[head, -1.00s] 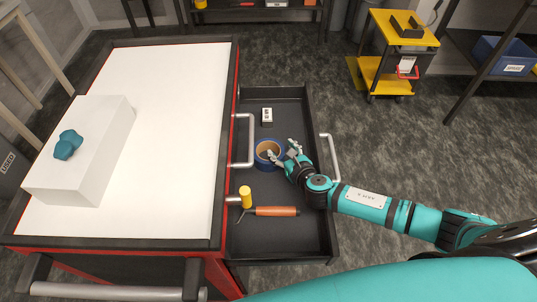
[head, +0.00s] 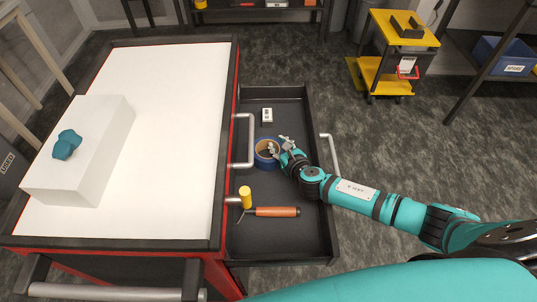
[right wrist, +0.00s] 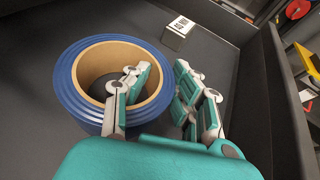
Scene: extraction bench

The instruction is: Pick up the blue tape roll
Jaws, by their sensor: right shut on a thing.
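The blue tape roll (head: 264,161) with a tan core lies flat in the open dark drawer. In the right wrist view the roll (right wrist: 66,82) stands at the left. My right gripper (head: 277,148) is at the roll's right side. In the right wrist view one finger of the right gripper (right wrist: 158,88) is inside the roll's hole and the other is outside its right wall. The gripper is shut on the roll's wall. The contact at the wall is partly hidden by the fingers. My left gripper is not in view.
In the drawer, a small white box (head: 267,116) lies behind the roll, and an orange-handled tool (head: 272,211) and a yellow cylinder (head: 246,197) lie in front. The drawer's right wall (head: 320,170) is close to my arm. A white block (head: 80,150) stands on the bench.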

